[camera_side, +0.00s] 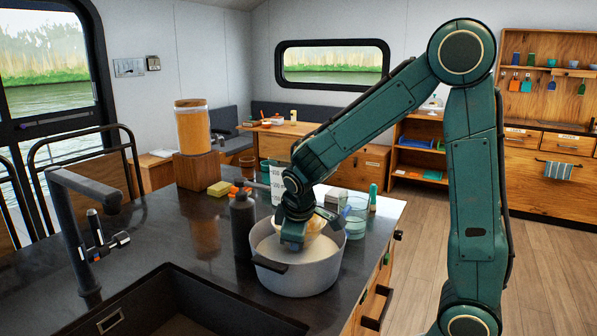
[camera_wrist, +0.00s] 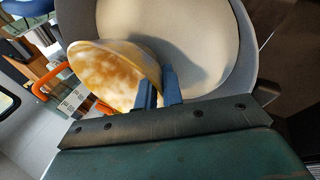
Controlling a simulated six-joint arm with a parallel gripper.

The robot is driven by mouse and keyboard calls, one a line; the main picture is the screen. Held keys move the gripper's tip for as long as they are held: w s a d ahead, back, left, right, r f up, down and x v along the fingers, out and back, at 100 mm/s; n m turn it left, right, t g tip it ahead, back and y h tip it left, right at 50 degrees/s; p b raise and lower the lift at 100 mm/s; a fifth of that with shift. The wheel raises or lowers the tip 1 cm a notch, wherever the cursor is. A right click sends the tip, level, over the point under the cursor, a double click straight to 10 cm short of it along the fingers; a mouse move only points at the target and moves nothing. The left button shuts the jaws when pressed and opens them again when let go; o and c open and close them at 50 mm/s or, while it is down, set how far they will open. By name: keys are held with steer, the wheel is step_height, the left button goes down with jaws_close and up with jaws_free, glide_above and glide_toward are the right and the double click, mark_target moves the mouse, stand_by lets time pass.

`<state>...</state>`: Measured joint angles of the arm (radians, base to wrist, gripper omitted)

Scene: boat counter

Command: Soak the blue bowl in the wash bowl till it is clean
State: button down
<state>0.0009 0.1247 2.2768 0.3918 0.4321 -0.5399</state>
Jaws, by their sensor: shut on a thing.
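The wash bowl (camera_side: 296,278) is a wide grey pot with dark handles on the dark counter. It also shows in the wrist view (camera_wrist: 248,52), with a pale inside. My gripper (camera_side: 293,240) points down into its mouth, and in the wrist view its blue fingers (camera_wrist: 160,92) are shut on the rim of a bowl. This bowl (camera_wrist: 118,68) looks cream with brown-orange stains, not blue; in the side view the bowl (camera_side: 318,247) is partly hidden behind my gripper, tilted within the wash bowl's mouth. I cannot tell whether it touches liquid.
A dark bottle (camera_side: 243,228) stands close left of the wash bowl, and a clear glass (camera_side: 355,218) stands close behind right. A sponge (camera_side: 220,188) and an orange-filled jar (camera_side: 191,130) on a wooden block are farther back. The sink (camera_side: 165,318) and faucet (camera_side: 76,235) are front left.

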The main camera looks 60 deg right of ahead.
steer(key=shift+f, duration=2.3)
steer(key=c, duration=1.2)
jaws_free()
steer(key=shift+r, duration=6.05)
